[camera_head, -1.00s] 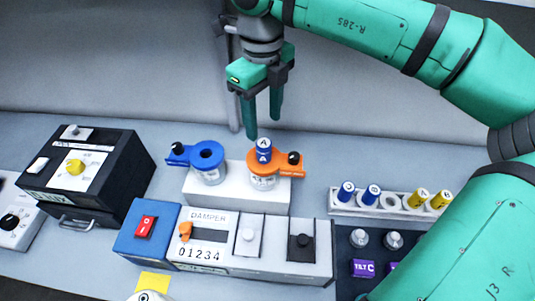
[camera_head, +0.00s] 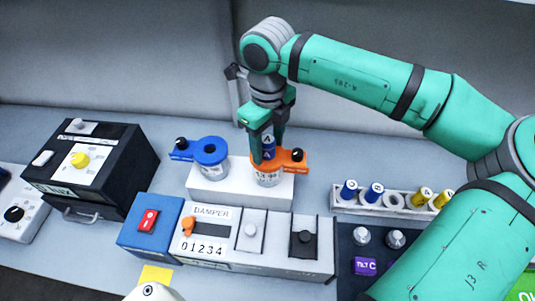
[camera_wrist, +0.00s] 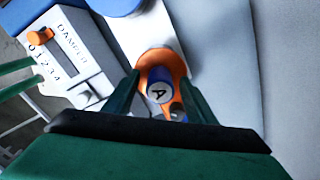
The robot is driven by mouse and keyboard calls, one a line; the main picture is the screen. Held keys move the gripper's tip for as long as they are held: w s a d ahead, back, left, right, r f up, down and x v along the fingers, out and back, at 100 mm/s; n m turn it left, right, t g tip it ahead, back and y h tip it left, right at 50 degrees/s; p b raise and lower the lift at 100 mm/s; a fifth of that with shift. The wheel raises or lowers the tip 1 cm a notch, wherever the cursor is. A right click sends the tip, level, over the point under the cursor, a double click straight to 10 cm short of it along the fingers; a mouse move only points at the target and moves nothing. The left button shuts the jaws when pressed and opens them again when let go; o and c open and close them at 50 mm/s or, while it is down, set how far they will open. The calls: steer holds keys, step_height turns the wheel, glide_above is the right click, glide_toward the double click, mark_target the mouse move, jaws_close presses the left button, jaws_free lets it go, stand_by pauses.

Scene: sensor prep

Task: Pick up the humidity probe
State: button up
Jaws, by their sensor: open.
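A blue probe with a white band and an "A" on its cap (camera_head: 268,150) stands upright in the orange-collared holder (camera_head: 292,161). In the wrist view the probe's top (camera_wrist: 159,92) shows between my fingers, inside the orange ring. My gripper (camera_head: 267,145) is open, pointing down, with one finger on each side of the probe. I cannot tell whether either finger touches it. Other blue-capped probes (camera_head: 348,189) (camera_head: 374,192) and yellow-capped ones (camera_head: 422,196) stand in a white rack (camera_head: 405,212). No label reads "humidity", so I cannot tell from words which probe that is.
A blue-collared holder (camera_head: 205,150) with an empty-looking opening stands left of the orange one, both on a white block (camera_head: 240,191). A black box with a yellow knob (camera_head: 80,159) stands left.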

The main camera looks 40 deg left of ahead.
steer(key=c, duration=1.2)
steer(key=shift+r, duration=0.15)
step_height(320, 180, up, 10)
steer(key=shift+f, duration=0.1)
